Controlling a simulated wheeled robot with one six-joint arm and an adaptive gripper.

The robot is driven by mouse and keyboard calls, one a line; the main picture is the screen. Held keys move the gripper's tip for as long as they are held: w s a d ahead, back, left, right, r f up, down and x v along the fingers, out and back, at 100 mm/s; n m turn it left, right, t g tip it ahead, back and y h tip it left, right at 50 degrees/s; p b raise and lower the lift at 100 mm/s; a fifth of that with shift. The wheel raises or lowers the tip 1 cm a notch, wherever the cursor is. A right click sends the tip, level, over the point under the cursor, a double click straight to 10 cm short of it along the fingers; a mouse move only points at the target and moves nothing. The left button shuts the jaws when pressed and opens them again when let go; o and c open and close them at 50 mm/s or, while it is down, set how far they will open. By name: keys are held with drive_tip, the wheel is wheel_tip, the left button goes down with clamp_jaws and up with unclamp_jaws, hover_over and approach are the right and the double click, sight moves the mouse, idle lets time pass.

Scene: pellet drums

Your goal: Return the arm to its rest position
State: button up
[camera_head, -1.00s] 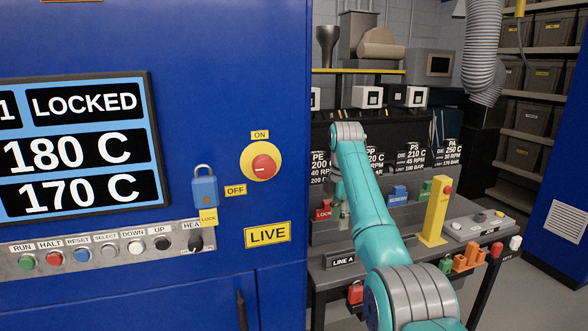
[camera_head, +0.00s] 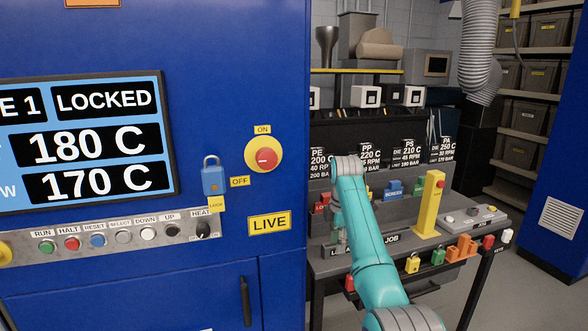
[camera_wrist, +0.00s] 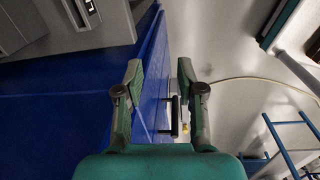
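My teal arm (camera_head: 368,245) shows in the head view, reaching up in front of the grey bench. Behind the fingers are the blue cabinet side and a dark handle (camera_wrist: 175,116), apart from the gripper.
The blue machine carries a screen reading LOCKED (camera_head: 108,101), a blue padlock (camera_head: 213,180) and a red-yellow switch (camera_head: 264,156). The bench (camera_head: 330,268) holds a yellow post (camera_head: 430,205) and coloured padlocks. Grey floor (camera_head: 500,290) lies open at right. Blue rails (camera_wrist: 285,140) show in the wrist view.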

drive_tip(key=s+d+f+m+t, duration=0.1)
drive_tip(key=s+f+m+t, duration=0.2)
drive_tip(key=f, duration=1.2)
drive_tip(key=s+d+f+m, duration=0.15)
drive_tip(key=s+f, duration=0.35)
drive_tip(key=f, duration=1)
drive_tip(key=s+d+f+m+t, duration=0.1)
drive_tip(key=s+f+m+t, duration=0.15)
drive_tip(key=s+f, duration=0.55)
drive_tip(key=s+f+m+t, duration=0.1)
drive_tip(key=s+f+m, duration=0.2)
drive_tip(key=s+f, duration=0.55)
drive_tip(key=s+d+r+m+t, duration=0.1)
drive_tip(key=s+r+m+t, duration=0.2)
drive_tip(key=s, duration=1.1)
drive_tip(key=s+d+r+m+t, duration=0.15)
drive_tip(key=s+r, duration=0.35)
drive_tip(key=s, duration=0.9)
drive_tip(key=s+r+m+t, duration=0.1)
drive_tip(key=s+r+m, duration=0.2)
drive_tip(key=s+r, duration=0.5)
drive_tip(key=s+r+m+t, duration=0.1)
drive_tip(key=s+r+m, duration=0.2)
drive_tip(key=s+r, duration=0.6)
wheel_tip(320, 180, up, 6)
drive_tip(key=shift+s+r+t, duration=0.1)
drive_tip(key=shift+s+t, duration=0.2)
drive_tip(key=shift+t, duration=0.1)
